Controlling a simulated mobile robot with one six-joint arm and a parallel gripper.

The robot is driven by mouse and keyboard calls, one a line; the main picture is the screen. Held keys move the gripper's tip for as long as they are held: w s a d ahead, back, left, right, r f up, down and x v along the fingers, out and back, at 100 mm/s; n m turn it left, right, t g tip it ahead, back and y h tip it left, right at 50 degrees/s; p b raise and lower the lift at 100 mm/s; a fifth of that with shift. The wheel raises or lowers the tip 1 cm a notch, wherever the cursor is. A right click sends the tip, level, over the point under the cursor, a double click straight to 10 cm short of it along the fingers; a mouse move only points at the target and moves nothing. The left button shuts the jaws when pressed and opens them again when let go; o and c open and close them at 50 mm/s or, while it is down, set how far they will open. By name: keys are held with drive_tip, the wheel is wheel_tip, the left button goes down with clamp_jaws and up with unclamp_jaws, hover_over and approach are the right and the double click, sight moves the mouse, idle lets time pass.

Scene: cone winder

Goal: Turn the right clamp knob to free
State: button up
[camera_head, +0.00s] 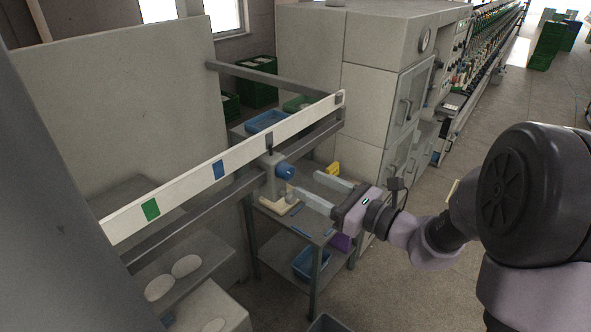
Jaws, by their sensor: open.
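The knob's turn position is too small to read.
The strip carries a green mark (150,209) and a blue mark (218,169). Below the gripper stands a small metal table with a blue bin (311,262) on its lower shelf. Grey cabinets (375,100) stand behind. Open floor (420,290) lies under the arm.

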sight(290, 175)
drive_tip(key=x, duration=0.5)
drive_tip(key=shift+w+a+p, duration=0.2)
drive_tip(key=shift+p, duration=0.2)
drive_tip(key=shift+s, duration=0.1)
clamp_jaws()
drive_tip(key=shift+r, duration=0.1)
